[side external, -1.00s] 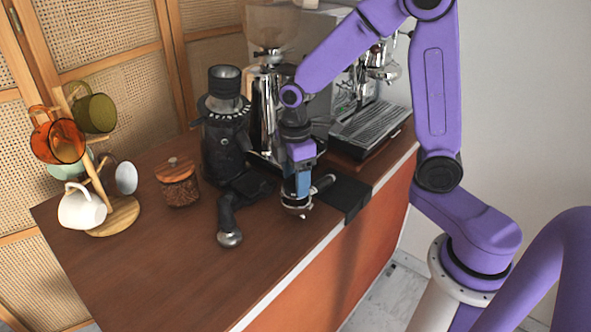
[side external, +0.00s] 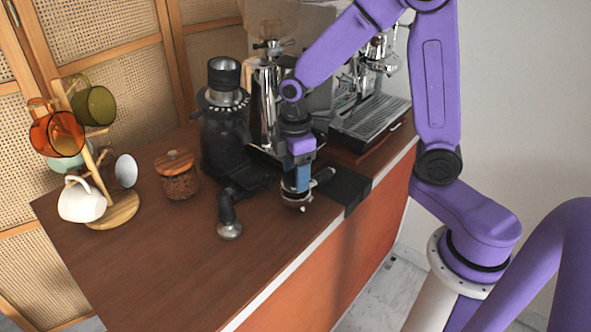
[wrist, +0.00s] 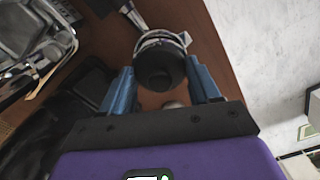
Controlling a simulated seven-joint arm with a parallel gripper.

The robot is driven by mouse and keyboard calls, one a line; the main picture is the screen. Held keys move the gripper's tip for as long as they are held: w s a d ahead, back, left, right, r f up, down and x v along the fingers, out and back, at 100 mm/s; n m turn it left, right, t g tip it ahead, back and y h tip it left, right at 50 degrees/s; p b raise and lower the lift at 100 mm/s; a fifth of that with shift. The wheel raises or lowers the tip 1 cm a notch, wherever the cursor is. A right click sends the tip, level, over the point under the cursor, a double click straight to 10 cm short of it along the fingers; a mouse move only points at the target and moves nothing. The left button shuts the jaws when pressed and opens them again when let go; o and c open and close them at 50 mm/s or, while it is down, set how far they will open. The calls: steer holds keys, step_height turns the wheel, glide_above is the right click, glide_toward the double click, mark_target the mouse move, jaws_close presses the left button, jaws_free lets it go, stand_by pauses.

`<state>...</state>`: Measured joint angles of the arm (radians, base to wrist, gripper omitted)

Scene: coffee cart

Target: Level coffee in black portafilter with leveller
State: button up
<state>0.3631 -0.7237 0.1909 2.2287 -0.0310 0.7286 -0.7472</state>
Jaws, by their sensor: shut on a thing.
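My gripper (wrist: 160,90), with two blue fingers, is shut on the dark round leveller (wrist: 158,72). In the side view my gripper (side external: 297,184) points down near the counter's front edge. Directly under the leveller is the portafilter, with a shiny metal rim (wrist: 172,38). Its handle (wrist: 132,14) runs up and left in the wrist view, and to the right in the side view (side external: 324,176). The leveller appears to sit on or just above the basket; I cannot tell if they touch. The coffee inside is hidden.
A black mat (side external: 347,187) lies at the counter edge. A black grinder (side external: 223,135) and a black-handled metal tool (side external: 229,216) are to the left. A coffee jar (side external: 177,176) and mug tree (side external: 118,210) stand further left. The espresso machine (side external: 368,115) is behind. The front-left counter is clear.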

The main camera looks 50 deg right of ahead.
steer(key=shift+f, duration=1)
stand_by(3.2)
